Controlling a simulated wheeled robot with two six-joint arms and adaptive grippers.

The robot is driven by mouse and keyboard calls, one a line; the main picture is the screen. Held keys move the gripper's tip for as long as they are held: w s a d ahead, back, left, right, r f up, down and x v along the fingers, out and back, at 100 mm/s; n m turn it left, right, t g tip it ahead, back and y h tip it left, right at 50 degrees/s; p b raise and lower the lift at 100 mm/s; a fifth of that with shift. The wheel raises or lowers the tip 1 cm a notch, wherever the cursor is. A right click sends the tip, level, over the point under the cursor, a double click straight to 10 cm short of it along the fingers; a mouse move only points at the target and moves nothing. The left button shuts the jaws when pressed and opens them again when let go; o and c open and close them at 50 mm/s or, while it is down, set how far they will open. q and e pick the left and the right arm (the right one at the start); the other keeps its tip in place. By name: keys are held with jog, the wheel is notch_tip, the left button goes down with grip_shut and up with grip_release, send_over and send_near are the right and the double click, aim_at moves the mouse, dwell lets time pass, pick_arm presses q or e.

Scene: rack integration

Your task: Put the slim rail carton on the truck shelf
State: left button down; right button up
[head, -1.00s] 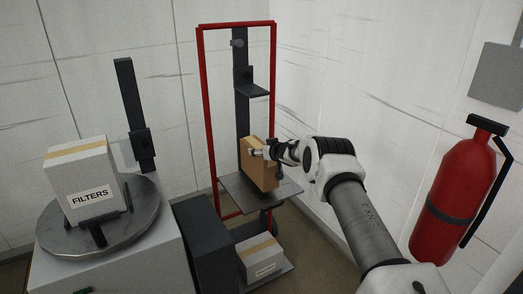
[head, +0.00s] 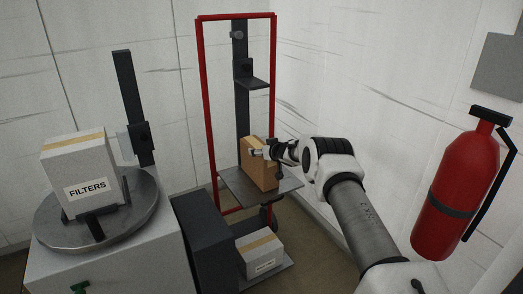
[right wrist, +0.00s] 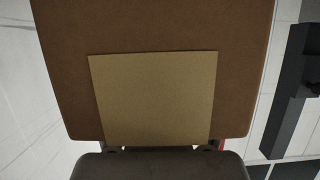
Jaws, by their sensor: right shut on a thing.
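The slim brown carton (head: 257,166) stands upright at the truck shelf (head: 236,187), a flat grey plate on the red-framed hand truck (head: 204,100). Its lower edge looks at or very near the plate; I cannot tell whether it touches. My right gripper (head: 264,153) is shut on the carton's upper right part. In the right wrist view the carton (right wrist: 60,60) fills most of the picture, with a paler tan panel (right wrist: 155,98) on its face, close in front of the gripper. My left gripper is in no view.
A grey carton marked FILTERS (head: 80,172) sits on a round turntable (head: 55,232) at left. A pale carton (head: 261,252) lies on the truck's low plate. A dark bracket (head: 252,83) is above the shelf. A red fire extinguisher (head: 455,190) hangs at right.

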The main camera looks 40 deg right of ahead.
jog(key=o, duration=1.6)
jog(key=shift+o, duration=0.8)
jog(key=shift+r, duration=0.15)
jog(key=shift+f, duration=0.2)
jog(key=v, duration=1.2)
jog(key=shift+r, duration=0.1)
